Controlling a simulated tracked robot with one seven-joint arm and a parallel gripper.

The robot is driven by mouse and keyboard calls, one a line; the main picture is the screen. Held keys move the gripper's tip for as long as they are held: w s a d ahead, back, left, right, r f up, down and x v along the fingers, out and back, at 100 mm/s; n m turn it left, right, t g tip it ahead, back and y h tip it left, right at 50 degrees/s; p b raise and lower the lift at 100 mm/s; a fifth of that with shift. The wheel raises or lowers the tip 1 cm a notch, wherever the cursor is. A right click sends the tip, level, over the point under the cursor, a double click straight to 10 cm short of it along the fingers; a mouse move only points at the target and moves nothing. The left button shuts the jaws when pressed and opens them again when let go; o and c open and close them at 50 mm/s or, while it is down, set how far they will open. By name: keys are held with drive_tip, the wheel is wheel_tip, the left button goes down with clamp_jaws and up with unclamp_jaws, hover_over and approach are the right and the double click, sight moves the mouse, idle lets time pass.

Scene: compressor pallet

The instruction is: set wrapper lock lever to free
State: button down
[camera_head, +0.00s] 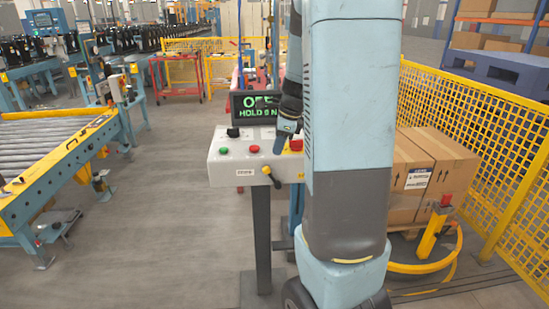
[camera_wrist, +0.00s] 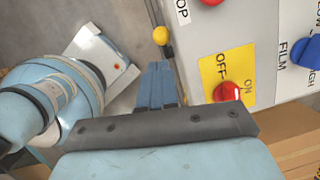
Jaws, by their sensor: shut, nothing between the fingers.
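The control console (camera_head: 222,172) stands on a post, its right part hidden behind my arm. A small lever with a yellow ball knob (camera_head: 267,170) and a dark part hangs at its front edge. The yellow knob also shows in the wrist view (camera_wrist: 160,35), just beyond my fingertips beside the console's side. No lock or free marking is legible on it. My gripper (camera_head: 287,139) is over the console's front, above and right of the knob. In the wrist view its blue fingers (camera_wrist: 159,68) are together and empty, apart from the knob.
A red knob (camera_wrist: 228,91) on a yellow OFF/ON plate and a blue FILM knob (camera_wrist: 308,52) are close to my fingers. A display (camera_head: 254,106) stands behind the console. Boxes (camera_head: 432,165) and a yellow fence (camera_head: 480,130) are right; a roller conveyor (camera_head: 50,150) is left.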

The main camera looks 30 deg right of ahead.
wheel_tip(320, 180, up, 7)
drive_tip(key=shift+s, duration=0.45)
idle(0.3)
drive_tip(key=s+a+r+n+t+h, duration=0.1)
drive_tip(key=s+a+r+n, duration=0.2)
drive_tip(key=s+a+n, duration=0.5)
drive_tip(key=s+a+r+n+t+h, duration=0.1)
drive_tip(key=s+a+r+n+t, duration=0.1)
drive_tip(key=s+a+n, duration=0.6)
drive_tip(key=s+r+n, duration=0.1)
drive_tip(key=s+n, duration=0.4)
drive_tip(key=n, duration=0.3)
drive_tip(key=shift+a, duration=0.2)
